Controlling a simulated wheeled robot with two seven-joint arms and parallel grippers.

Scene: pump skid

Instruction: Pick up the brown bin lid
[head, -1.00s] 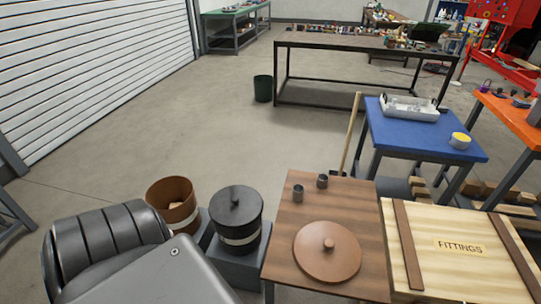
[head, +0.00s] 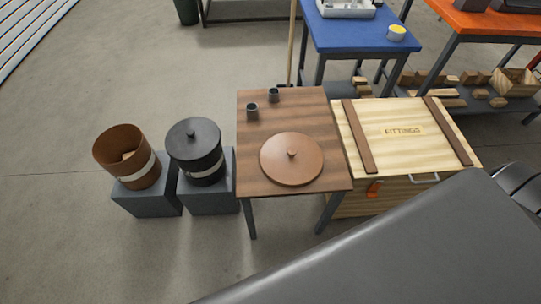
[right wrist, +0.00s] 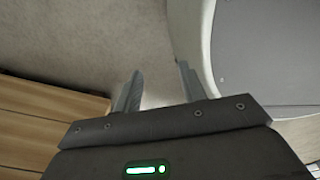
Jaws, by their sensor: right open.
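The brown bin lid (head: 291,159) is a round disc with a small knob on top. It lies flat on the small wooden table (head: 262,180) in the head view. The open brown bin (head: 122,163) stands to the left on a grey block, with something pale inside. My right gripper (right wrist: 158,82) shows in the right wrist view with its two fingers apart and nothing between them. The lid does not show in that view. My left gripper is not in view.
A black lidded bin (head: 194,150) stands between the brown bin and the table. Two small grey cups (head: 262,103) are at the table's back. A wooden FITTINGS crate (head: 400,135) stands close on the table's right. Floor in front of the table is partly clear.

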